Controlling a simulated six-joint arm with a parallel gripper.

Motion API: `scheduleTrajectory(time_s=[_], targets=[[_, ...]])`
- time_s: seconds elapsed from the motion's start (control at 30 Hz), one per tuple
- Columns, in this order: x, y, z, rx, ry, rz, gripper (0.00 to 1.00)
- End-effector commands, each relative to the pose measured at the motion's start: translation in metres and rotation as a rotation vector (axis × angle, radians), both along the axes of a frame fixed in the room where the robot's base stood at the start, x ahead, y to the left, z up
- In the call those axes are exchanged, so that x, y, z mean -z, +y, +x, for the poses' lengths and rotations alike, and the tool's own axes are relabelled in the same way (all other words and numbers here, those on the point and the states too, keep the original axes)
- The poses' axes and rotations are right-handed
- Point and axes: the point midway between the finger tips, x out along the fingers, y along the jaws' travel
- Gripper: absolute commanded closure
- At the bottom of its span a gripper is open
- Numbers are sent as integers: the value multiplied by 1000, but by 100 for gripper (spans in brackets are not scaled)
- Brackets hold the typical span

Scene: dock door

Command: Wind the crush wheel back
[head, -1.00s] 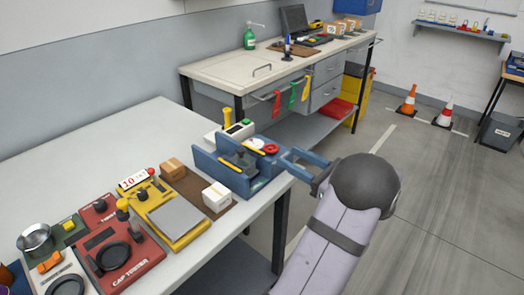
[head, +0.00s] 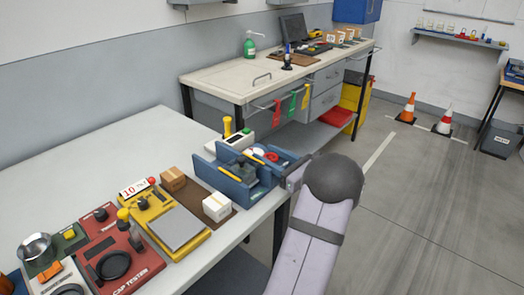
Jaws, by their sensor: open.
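A blue fixture (head: 236,190) with two upright plates stands at the right end of the near bench. A red wheel (head: 271,157) sits at its right end, beside a white disc (head: 258,150); I take the red wheel to be the crush wheel. My gripper (head: 282,162) is open at the right side of the fixture, with its fingers toward the red wheel. The fingers partly overlap the fixture's blue, so I cannot tell whether they touch the wheel.
A small white carton (head: 217,207) and a brown box (head: 173,179) lie left of the fixture. A yellow scale (head: 162,232) and a red cap tester (head: 122,260) stand nearer. The bench's left rear is clear. A second workbench (head: 225,78) stands behind.

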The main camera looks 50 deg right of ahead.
Motion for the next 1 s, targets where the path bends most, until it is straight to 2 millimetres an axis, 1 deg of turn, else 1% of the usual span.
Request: scheduleTrajectory(time_s=[0.03,0.2,0.4,0.63,0.67,0.7,0.77,1.0], targets=[[-1,1,8,-4,0,0,55],[0,-1,22,-2,0,0,55],[0,-1,28,-1,0,1,55],[0,-1,28,0,0,1,55],[0,-1,28,0,0,0,62],[0,-1,28,0,0,0,72],[0,-1,28,0,0,0,85],[0,-1,28,-32,-2,-2,85]])
